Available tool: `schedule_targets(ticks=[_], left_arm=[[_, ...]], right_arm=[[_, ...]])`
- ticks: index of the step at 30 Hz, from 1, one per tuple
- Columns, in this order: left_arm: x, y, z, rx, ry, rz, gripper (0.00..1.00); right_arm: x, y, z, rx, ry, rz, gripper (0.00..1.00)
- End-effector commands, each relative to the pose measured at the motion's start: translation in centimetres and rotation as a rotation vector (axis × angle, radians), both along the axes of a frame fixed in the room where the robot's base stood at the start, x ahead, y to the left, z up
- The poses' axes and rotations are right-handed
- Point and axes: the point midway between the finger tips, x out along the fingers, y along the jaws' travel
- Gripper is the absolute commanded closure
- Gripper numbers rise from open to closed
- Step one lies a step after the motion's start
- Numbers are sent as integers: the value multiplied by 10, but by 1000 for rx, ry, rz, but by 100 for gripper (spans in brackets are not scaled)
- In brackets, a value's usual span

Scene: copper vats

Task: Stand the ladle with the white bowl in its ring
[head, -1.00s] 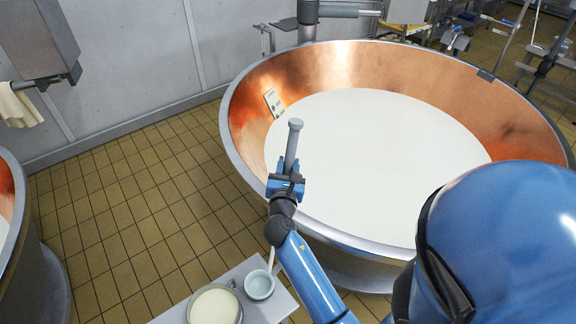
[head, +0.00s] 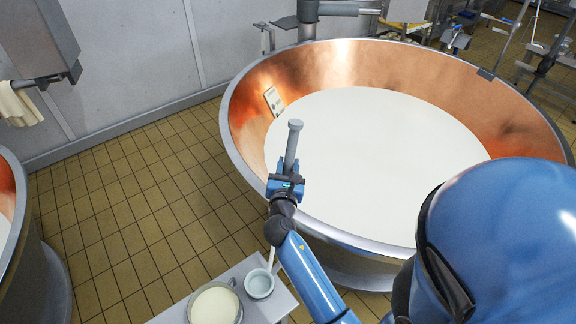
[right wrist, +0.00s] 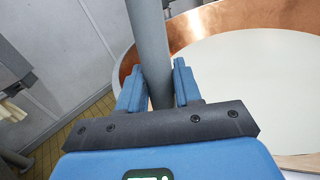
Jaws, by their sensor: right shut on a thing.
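My right gripper (head: 285,187) is shut on the grey handle of a ladle (head: 293,140), beside the near left rim of the large copper vat. The handle stands nearly upright and sticks up above the jaws. The right wrist view shows the grey handle (right wrist: 153,50) between the blue fingers (right wrist: 157,92). Below my wrist a pale shaft (head: 271,258) leads down to a small whitish bowl (head: 259,284) over a grey table; I cannot tell whether the bowl touches it. I cannot make out the ring. My left gripper is not in view.
The large copper vat (head: 500,110) is full of white liquid. The grey table (head: 268,309) at the bottom carries a round container with cream-coloured contents (head: 214,304). Another vat (head: 40,285) stands at the left edge. Tiled floor between is clear.

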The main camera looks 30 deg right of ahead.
Motion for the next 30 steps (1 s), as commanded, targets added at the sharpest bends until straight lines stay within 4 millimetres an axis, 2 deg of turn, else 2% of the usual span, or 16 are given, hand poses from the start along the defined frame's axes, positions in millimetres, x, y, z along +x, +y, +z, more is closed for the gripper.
schedule_targets(ticks=[8, 9, 15, 25, 30], left_arm=[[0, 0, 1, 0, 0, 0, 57], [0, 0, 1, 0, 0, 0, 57], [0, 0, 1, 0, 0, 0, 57], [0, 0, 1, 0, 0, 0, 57], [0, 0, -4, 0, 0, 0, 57]], right_arm=[[0, 0, 1, 0, -1, 0, 100], [0, 0, 1, 0, -1, 0, 65], [0, 0, 0, -1, -1, 0, 36], [-1, 1, -1, 0, 1, 1, 36], [-12, 11, -2, 0, 1, 3, 36]])
